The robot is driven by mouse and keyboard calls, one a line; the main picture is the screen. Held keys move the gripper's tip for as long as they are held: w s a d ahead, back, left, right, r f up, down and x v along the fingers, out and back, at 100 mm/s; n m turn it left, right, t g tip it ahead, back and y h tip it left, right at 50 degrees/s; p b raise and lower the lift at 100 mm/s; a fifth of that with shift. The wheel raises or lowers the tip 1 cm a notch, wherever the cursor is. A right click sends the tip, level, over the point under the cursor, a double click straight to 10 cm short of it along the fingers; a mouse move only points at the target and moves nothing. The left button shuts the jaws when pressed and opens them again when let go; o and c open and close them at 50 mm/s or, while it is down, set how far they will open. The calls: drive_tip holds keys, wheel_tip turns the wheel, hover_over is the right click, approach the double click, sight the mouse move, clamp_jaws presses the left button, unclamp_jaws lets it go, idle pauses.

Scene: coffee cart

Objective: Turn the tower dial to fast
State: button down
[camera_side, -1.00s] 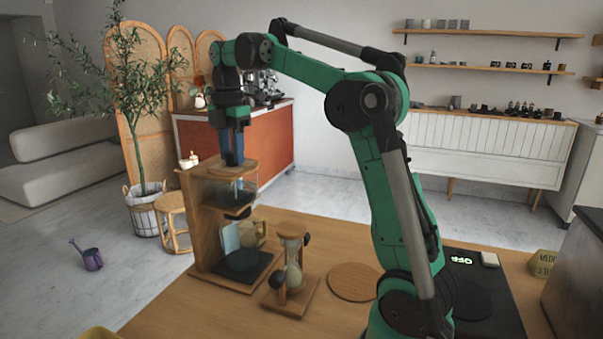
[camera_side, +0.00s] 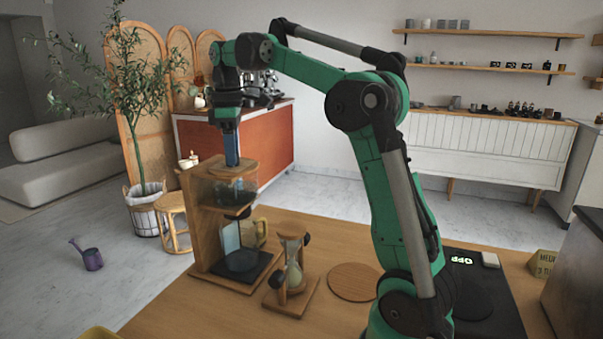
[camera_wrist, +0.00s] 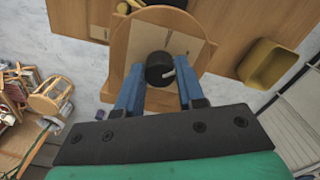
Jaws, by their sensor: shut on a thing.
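The wooden coffee tower (camera_side: 203,240) stands at the left part of the counter in the side view; its round top also shows in the wrist view (camera_wrist: 122,48). The dark round dial (camera_wrist: 157,68) sits on that top, with a short white pointer mark toward the lower right. My gripper (camera_side: 232,160) points straight down onto the tower top. In the wrist view my gripper (camera_wrist: 158,82) has its blue fingers on either side of the dial, shut on it. The dial is hidden by the fingers in the side view. I cannot read any speed marks.
An hourglass-shaped timer (camera_side: 292,270) stands right of the tower, with a round wooden board (camera_side: 353,282) beyond it. A yellowish mug (camera_side: 261,232) is behind the tower's dark base plate. A yellow bin (camera_wrist: 272,66) shows in the wrist view.

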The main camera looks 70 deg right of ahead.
drive_tip(key=m, duration=0.6)
drive_tip(key=shift+m, duration=0.3)
drive_tip(key=m, duration=0.6)
drive_tip(key=shift+m, duration=0.3)
drive_tip(key=c, duration=0.5)
unclamp_jaws()
drive_tip(key=shift+c, duration=0.2)
drive_tip(key=shift+r, duration=0.15)
wheel_tip(320, 180, up, 4)
drive_tip(key=shift+w, duration=0.15)
drive_tip(key=shift+r, duration=0.65)
